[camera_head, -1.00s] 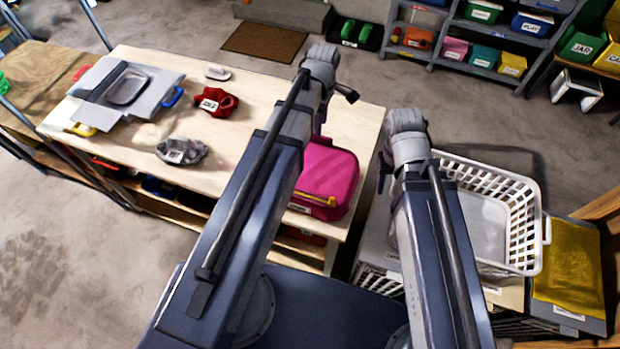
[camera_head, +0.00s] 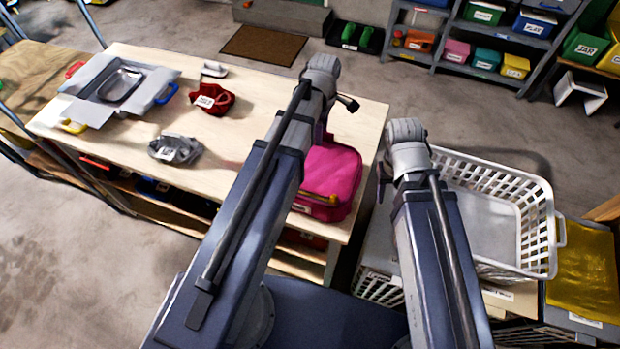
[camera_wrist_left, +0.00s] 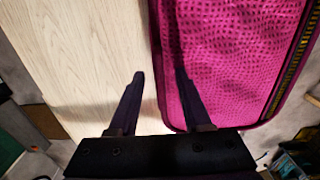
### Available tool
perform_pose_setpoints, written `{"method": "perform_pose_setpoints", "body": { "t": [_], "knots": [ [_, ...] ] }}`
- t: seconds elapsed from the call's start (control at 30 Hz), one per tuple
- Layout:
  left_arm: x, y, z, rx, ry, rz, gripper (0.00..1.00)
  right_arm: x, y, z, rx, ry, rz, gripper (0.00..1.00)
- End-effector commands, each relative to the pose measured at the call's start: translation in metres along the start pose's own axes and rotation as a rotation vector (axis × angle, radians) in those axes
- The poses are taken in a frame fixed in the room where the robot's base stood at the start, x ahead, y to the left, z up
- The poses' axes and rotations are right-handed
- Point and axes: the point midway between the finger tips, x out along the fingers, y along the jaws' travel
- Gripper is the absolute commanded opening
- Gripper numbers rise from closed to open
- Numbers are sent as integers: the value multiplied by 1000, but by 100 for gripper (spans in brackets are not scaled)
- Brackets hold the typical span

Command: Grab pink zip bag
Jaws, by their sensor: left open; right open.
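The pink zip bag (camera_head: 333,177) lies on the right end of the wooden table, partly hidden behind my left arm. In the left wrist view the bag's pink textured side (camera_wrist_left: 235,60) fills the right half, with a dark zip along its right edge. My left gripper (camera_wrist_left: 159,76) is open. One finger shows over bare wood, the other over the bag's left edge, so that edge lies between them in the picture. I cannot tell whether they touch it. My right gripper (camera_head: 383,172) is open, mostly hidden by its wrist, between the table and the white basket.
The table (camera_head: 120,158) also bears a grey open box (camera_head: 150,90), a red item (camera_head: 213,100) and a grey crumpled item (camera_head: 176,149). The white basket (camera_head: 552,235) stands right of my right arm, beside a yellow cloth (camera_head: 583,268). Shelves with bins stand at the back.

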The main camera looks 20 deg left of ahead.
Motion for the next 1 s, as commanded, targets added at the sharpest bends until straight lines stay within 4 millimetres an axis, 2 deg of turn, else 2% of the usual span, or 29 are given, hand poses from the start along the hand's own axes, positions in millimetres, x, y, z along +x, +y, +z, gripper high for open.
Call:
{"method": "perform_pose_setpoints", "body": {
  "t": [0.13,0.57,1.0],
  "knots": [
    [-1,0,0,0,0,0,48,-1,0,0,0,0,0,50],
    [-1,0,0,0,0,0,0,-1,0,0,0,0,0,50],
    [-1,0,0,0,0,0,0,-1,0,0,0,0,0,50]
  ]
}}
